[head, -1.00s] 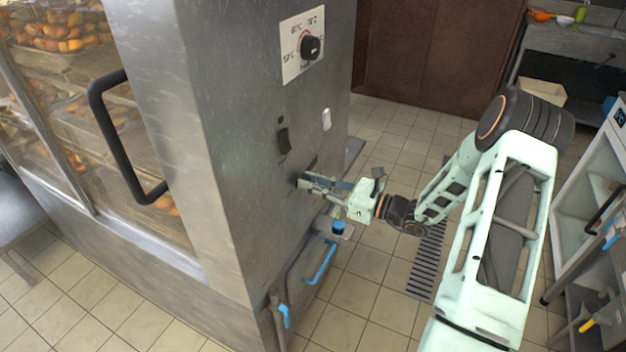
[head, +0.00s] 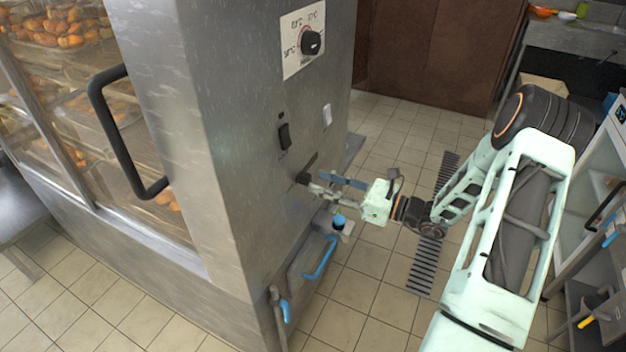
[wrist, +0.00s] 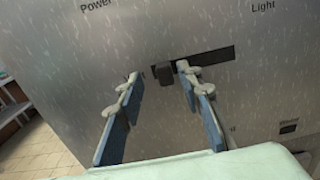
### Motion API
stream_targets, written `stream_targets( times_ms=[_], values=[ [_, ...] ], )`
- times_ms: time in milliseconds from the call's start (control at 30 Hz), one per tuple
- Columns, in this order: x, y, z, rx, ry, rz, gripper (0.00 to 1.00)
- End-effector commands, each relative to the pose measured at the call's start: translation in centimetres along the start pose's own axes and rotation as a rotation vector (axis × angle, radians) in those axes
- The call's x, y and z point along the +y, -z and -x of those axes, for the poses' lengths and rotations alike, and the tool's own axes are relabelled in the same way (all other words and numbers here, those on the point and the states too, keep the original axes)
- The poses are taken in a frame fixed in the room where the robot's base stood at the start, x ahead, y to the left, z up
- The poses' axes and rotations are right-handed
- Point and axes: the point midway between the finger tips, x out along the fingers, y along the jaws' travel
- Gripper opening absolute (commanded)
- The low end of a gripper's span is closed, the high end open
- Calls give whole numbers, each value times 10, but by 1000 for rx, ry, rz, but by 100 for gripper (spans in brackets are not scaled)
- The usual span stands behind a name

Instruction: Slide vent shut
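The vent is a dark slot (wrist: 215,57) in the steel side panel of the warming cabinet, and it also shows in the head view (head: 311,161). Its small dark slider knob (wrist: 165,74) sits at the left end of the slot in the wrist view; in the head view the knob (head: 302,178) is at the near end. My gripper (wrist: 158,74) is open and faces the panel. Its two blue-backed fingers are apart, with the knob framed between their tips. The fingers seem to stand a little off the knob, touching nothing. In the head view my gripper (head: 312,186) partly covers the panel below the slot.
Above the slot are a black switch (head: 284,137), a white switch (head: 327,114) and a temperature dial (head: 311,43). Below are a blue handle (head: 320,258) and a small ledge with a blue-topped item (head: 339,222). Open tiled floor lies to the right.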

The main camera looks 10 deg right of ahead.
Motion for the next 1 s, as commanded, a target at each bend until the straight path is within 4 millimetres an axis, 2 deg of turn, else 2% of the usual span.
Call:
stream_targets(
  times_ms=[33, 200, 400, 567, 1000],
  values=[
    [-2, 0, 13, 1, 5, 0, 33],
    [-1, 0, 48, 1, 3, 0, 33],
    [0, 0, 76, 0, 0, 0, 33],
    [1, 0, 83, 1, -2, -1, 33],
    [1, 0, 83, 2, -3, 0, 33]
  ],
)
